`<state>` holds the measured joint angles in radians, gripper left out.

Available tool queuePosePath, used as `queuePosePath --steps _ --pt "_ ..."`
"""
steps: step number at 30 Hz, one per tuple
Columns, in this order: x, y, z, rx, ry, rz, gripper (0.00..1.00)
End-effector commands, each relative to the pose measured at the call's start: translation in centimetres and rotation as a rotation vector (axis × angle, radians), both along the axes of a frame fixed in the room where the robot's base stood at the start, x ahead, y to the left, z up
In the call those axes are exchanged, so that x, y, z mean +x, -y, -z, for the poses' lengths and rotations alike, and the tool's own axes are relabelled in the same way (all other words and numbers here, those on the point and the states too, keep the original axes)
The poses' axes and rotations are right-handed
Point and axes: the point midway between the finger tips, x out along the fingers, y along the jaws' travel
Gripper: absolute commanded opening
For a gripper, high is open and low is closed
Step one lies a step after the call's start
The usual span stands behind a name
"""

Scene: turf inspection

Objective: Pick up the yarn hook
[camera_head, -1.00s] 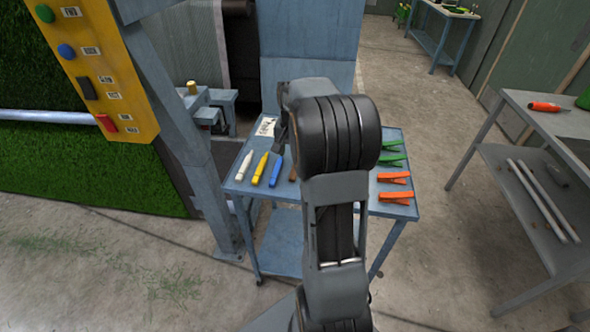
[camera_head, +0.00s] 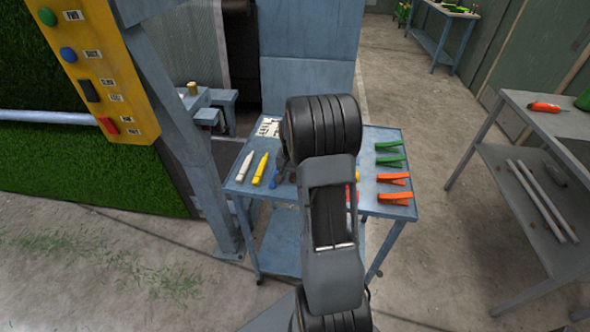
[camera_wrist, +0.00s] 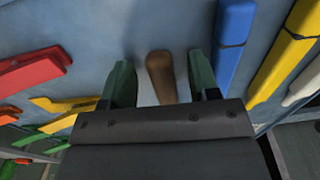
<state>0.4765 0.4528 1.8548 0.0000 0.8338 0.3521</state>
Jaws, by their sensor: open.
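A brown wooden handle (camera_wrist: 160,75), which looks like the yarn hook's, shows in the wrist view on the blue cart top. Its lower end is hidden behind my gripper body, and no hook tip can be made out. My gripper (camera_wrist: 161,82) is open, with one green-tipped finger on each side of the handle and a gap on both sides. In the head view my arm covers most of the handle's spot, and part of my gripper (camera_head: 283,158) shows over the cart.
A blue marker (camera_wrist: 232,45) lies close beside the right finger, then yellow (camera_wrist: 286,55) and white ones. A red tool (camera_wrist: 33,69) and a yellow tool (camera_wrist: 66,104) lie left. Green clips (camera_head: 390,146) and orange clips (camera_head: 394,179) lie on the cart's right (camera_head: 375,209).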

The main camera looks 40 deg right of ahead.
Motion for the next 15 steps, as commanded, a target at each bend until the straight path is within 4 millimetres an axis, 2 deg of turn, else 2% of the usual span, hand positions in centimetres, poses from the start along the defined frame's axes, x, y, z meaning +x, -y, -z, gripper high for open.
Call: queuePosePath --steps 6,15 --pt "-0.01 -0.01 0.09 0.000 0.000 0.000 0.55" --pt "-0.01 0.01 0.07 0.000 0.000 0.000 0.28"
